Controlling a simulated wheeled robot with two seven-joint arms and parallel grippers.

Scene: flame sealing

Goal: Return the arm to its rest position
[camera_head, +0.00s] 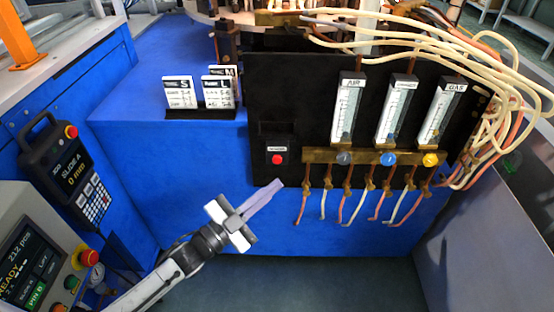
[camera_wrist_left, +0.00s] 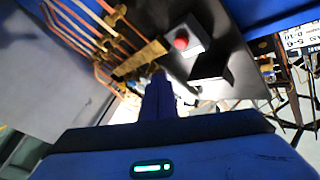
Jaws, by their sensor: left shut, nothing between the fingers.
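My left arm comes in from the lower left in the head view. Its gripper (camera_head: 277,184) is shut and empty, with the long pale-purple fingers together and pointing up and to the right. The fingertips appear just below the black panel (camera_head: 297,120), under the red button (camera_head: 277,159); whether they touch the panel's lower edge is not clear. In the left wrist view the shut fingers (camera_wrist_left: 158,85) point toward the panel, with the red button (camera_wrist_left: 181,43) above and to the right. My right arm and gripper are in neither view.
Flow meters, including AIR (camera_head: 347,110) and GAS (camera_head: 437,112), stand above a brass manifold (camera_head: 320,156) with valves and hanging hoses right of the gripper. Size cards (camera_head: 180,93) stand on the blue bench (camera_head: 130,130). A pendant (camera_head: 65,165) and control panel (camera_head: 35,245) stand left. Floor (camera_head: 330,285) below is clear.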

